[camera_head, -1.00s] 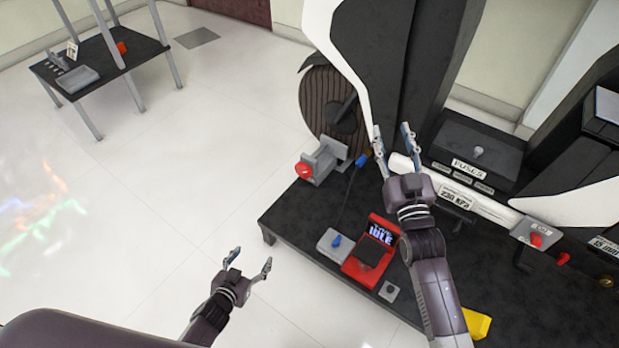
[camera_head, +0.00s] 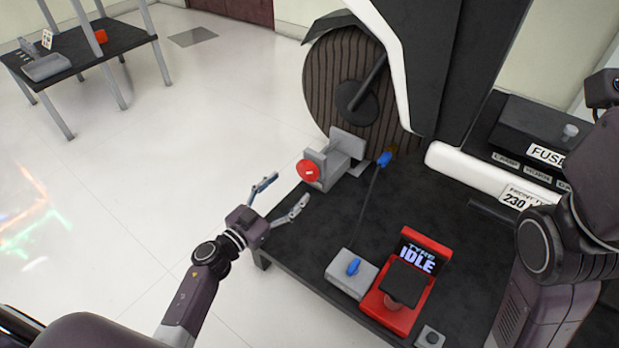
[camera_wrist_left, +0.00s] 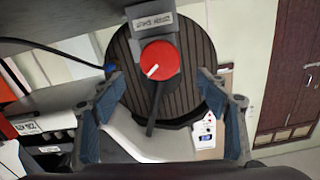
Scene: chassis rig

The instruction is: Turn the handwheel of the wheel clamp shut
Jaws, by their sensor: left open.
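The red handwheel (camera_head: 309,171) faces the front left on the grey wheel clamp (camera_head: 336,160), beside the large dark ribbed wheel (camera_head: 350,85). In the left wrist view the handwheel (camera_wrist_left: 160,60) is a red disc with a white mark, straight ahead and a little above the middle of the fingers. My left gripper (camera_head: 279,193) is open and empty, a short way in front of and below the handwheel, apart from it. It also shows in the left wrist view (camera_wrist_left: 160,125), fingers spread wide. My right arm is at the right edge; its fingers are out of view.
On the black bench (camera_head: 300,240) stand a red device with an "IDLE" screen (camera_head: 405,285) and a grey box with a blue knob (camera_head: 352,272). A blue-ended hose fitting (camera_head: 384,159) is right of the clamp.

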